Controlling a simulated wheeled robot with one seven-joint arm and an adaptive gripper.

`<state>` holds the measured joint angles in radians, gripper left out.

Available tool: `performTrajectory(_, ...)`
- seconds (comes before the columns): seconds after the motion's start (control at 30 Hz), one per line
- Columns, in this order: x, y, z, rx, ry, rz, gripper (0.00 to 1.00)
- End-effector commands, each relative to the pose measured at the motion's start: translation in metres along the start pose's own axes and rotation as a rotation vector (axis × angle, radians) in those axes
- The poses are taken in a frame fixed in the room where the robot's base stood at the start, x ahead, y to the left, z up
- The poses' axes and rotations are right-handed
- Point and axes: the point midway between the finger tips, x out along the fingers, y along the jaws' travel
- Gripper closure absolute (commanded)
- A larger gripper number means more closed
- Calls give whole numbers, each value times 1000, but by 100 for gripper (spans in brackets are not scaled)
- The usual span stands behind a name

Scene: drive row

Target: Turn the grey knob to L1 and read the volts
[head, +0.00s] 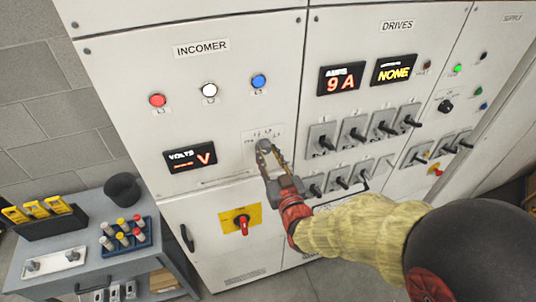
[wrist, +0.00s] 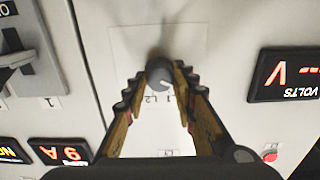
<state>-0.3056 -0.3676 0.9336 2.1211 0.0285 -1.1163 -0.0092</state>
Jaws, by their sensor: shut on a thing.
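The grey knob (head: 264,144) is on a pale plate on the INCOMER panel. My gripper (head: 270,154) reaches it from below right, with its two fingers closed on the knob's sides. The wrist view shows the knob (wrist: 160,75) between the fingertips, with a short white mark toward its lower right. Labels such as L2 show beside it, partly covered; I cannot tell exactly which one the mark meets. The volts display (head: 190,157) shows VOLTS, small dashes and a V, with no number readable. It also shows upside down in the wrist view (wrist: 288,75).
Red (head: 157,100), white (head: 209,90) and blue (head: 259,81) lamps are above the knob. A red switch on a yellow plate (head: 240,220) is below. The DRIVES panel with several grey switches is to the right. A grey cart (head: 150,258) holding small items stands left.

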Motion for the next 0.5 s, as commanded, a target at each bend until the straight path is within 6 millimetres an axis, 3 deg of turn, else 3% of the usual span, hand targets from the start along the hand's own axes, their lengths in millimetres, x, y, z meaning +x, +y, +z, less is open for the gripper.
performTrajectory(0.27, 0, 0, 2, 83, 4, -1, 98)
performTrajectory(0.5, 0, 0, 4, 256, 6, -1, 98)
